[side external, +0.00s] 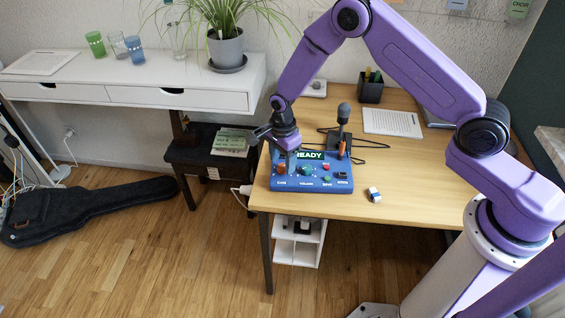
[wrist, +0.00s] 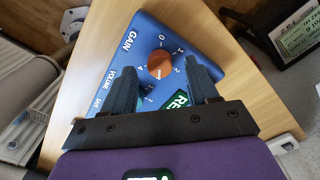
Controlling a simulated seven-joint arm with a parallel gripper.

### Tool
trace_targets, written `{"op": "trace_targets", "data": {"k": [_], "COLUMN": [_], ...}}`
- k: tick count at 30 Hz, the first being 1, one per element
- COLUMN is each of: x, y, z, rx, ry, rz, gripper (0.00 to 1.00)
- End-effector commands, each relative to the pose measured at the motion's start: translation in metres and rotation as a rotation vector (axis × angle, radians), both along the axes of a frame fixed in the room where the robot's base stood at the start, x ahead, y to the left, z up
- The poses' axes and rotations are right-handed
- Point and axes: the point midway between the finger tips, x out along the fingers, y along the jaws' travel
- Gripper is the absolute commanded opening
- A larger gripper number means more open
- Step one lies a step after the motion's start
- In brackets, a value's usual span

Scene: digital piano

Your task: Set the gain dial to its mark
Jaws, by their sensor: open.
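The gain dial (wrist: 160,63) is a round orange knob on the blue control box (wrist: 208,40), with "GAIN" and white numbers printed around it. In the wrist view my gripper (wrist: 161,72) is open, with one dark finger on each side of the dial. I cannot tell whether the fingers touch it. In the side view my gripper (side external: 290,160) is low over the left part of the box, beside the orange dial (side external: 279,169). The dial's pointer and its set mark are too small to make out.
The box also bears a lit READY display (side external: 310,155), a green volume dial (side external: 308,171), a red button (side external: 326,167) and an upright orange-tipped lever (side external: 342,149). A microphone (side external: 343,113) stands behind. A small white-and-blue object (side external: 374,194) lies to the right on the wooden desk (side external: 420,205).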

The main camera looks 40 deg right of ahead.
Motion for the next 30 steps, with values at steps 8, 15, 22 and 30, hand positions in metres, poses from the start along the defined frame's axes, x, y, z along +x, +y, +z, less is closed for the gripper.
{"op": "trace_targets", "data": {"k": [8,15,22,30], "x": [0.000,0.000,0.000,0.000], "y": [0.000,0.000,0.000,0.000], "z": [-0.017,-0.017,-0.017,-0.017], "rx": [0.000,0.000,0.000,0.000], "ry": [0.000,0.000,0.000,0.000], "rz": [0.000,0.000,0.001,0.027], "gripper": [0.59,0.59,0.03,0.03]}}
